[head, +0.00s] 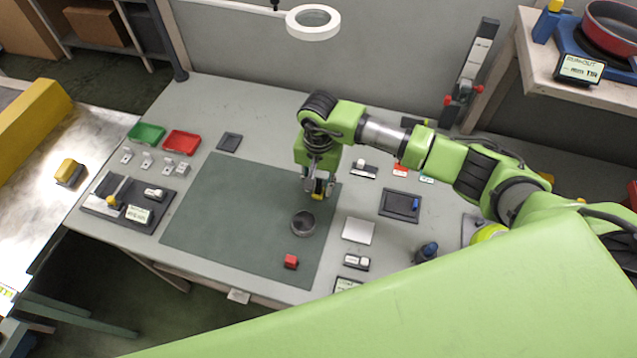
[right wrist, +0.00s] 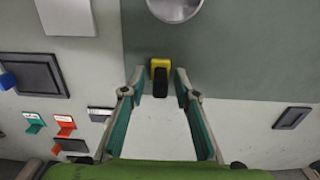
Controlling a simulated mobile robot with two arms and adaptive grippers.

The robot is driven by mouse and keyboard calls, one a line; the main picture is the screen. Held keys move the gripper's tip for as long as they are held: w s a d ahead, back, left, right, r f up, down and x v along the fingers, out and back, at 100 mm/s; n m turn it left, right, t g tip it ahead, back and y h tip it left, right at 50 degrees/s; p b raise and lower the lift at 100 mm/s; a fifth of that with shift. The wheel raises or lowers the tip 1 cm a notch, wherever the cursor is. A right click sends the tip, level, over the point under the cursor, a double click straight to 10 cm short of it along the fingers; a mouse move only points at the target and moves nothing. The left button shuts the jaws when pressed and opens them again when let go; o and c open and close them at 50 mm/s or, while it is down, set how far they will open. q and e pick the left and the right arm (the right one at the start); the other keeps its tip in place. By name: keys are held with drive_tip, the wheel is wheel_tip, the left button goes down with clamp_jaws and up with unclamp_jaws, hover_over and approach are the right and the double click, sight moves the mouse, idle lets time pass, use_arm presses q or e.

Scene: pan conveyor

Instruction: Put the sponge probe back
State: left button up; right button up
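My right gripper (head: 318,192) is over the dark green mat (head: 215,215), near its back right corner. In the right wrist view the block sits between the fingertips of the gripper (right wrist: 161,76), yellow end toward the top. In the head view the fingers partly hide it. A dark holder tray (head: 150,222) with a yellow-tipped piece and a label stands at the table's left. My left gripper is not in view.
A round grey pan (head: 303,222) and a red block (head: 291,262) are on the mat. Green (head: 147,133) and red (head: 182,142) trays stand back left. A dark square tray (head: 400,206) lies right. A yellow block (head: 67,171) is on the conveyor. The mat's left half is clear.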

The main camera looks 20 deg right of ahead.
sight(319, 181)
drive_tip(key=shift+r, duration=0.2)
drive_tip(key=shift+w+r, duration=0.1)
drive_tip(key=shift+r, duration=0.15)
wheel_tip(319, 181, up, 11)
drive_tip(key=b, duration=0.3)
drive_tip(key=shift+f, duration=0.15)
drive_tip(key=shift+r, duration=0.35)
